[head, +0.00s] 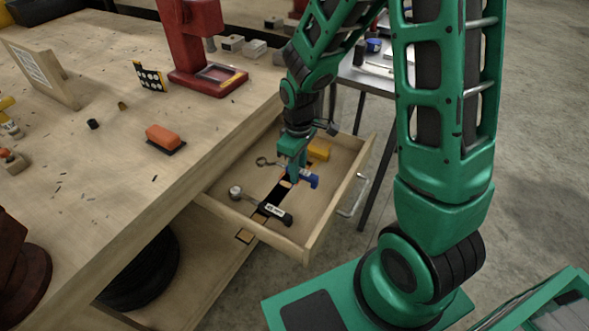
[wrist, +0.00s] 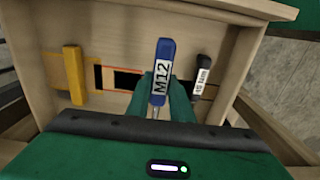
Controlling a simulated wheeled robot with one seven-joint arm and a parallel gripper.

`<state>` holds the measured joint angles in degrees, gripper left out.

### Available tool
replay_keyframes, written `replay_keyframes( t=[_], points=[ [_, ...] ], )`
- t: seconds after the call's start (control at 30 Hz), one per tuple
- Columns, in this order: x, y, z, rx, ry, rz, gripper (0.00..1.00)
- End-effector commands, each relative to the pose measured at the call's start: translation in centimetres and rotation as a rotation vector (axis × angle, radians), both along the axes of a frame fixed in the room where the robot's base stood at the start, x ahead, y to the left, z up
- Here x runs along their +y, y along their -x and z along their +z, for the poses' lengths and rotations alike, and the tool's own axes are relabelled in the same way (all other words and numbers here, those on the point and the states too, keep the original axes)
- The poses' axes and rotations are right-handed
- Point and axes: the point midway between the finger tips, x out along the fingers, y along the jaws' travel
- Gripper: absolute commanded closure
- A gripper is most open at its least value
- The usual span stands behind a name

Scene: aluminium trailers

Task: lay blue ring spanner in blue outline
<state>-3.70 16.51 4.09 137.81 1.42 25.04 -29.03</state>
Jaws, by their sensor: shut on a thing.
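The blue ring spanner has a blue handle (head: 305,177) and a metal ring end (head: 263,161) pointing left. My gripper (head: 289,172) is shut on it, over the open drawer. In the wrist view the blue handle (wrist: 162,72) carries a white M12 label and stands out past my green fingers (wrist: 160,105). I cannot tell whether the spanner touches the drawer floor. I cannot make out a blue outline; my gripper and the tools cover part of the floor.
In the drawer (head: 322,222) lie a black-handled tool (head: 272,212) with a white label and a yellow piece (head: 319,150). The drawer walls stand close around my gripper.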

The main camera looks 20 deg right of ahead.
Motion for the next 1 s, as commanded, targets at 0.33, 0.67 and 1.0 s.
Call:
replay_keyframes(
  t=[0.33,0.67,1.0],
  points=[
    [0.3,-0.5,-1.8,0.001,0.0,-0.001,1.0],
    [0.7,-1.0,-3.9,0.001,0.001,-0.001,1.0],
    [1.1,-1.6,-6.1,0.001,0.0,-0.001,1.0]
  ],
)
